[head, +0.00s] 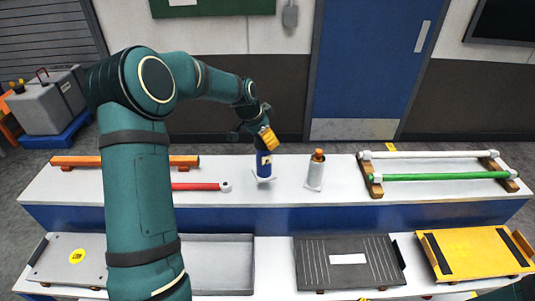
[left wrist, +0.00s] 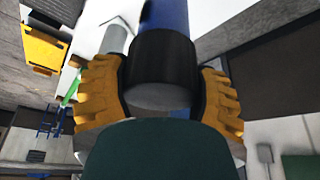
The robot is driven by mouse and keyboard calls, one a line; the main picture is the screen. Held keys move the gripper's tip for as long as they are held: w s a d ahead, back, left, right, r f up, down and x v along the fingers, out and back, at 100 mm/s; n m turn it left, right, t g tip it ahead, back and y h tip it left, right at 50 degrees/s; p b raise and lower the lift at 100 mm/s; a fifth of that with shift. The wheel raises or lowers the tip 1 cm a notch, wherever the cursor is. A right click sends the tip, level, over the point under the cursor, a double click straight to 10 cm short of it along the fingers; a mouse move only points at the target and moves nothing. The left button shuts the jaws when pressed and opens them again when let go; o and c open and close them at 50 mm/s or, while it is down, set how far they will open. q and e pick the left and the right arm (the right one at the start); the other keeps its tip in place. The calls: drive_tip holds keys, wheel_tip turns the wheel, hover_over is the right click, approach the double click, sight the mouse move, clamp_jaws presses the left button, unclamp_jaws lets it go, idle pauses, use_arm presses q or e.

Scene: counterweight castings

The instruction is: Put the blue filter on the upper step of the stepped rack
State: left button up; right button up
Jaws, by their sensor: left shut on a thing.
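The blue filter (head: 264,166) is upright at the middle of the white upper step (head: 120,186) of the stepped rack. My left gripper (head: 267,139) reaches it from above and is shut on its top end. In the left wrist view the orange fingers of the gripper (left wrist: 160,95) stand on both sides of the filter's black end (left wrist: 163,62), with the blue body (left wrist: 166,14) beyond. The filter's lower end is at the step's surface or just above it; I cannot tell whether it touches. My right gripper is not in view.
A white bottle with an orange cap (head: 316,172) stands just right of the filter. Green (head: 440,177) and white (head: 430,154) rods lie on wooden supports farther right. Red (head: 200,186) and orange (head: 125,161) bars lie left. Plates and a yellow panel (head: 475,252) occupy the lower step.

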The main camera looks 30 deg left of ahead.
use_arm(q)
drive_tip(key=shift+w+f, duration=0.1)
drive_tip(key=shift+f, duration=2.4)
drive_tip(key=o, duration=1.4)
drive_tip(key=v, duration=1.2)
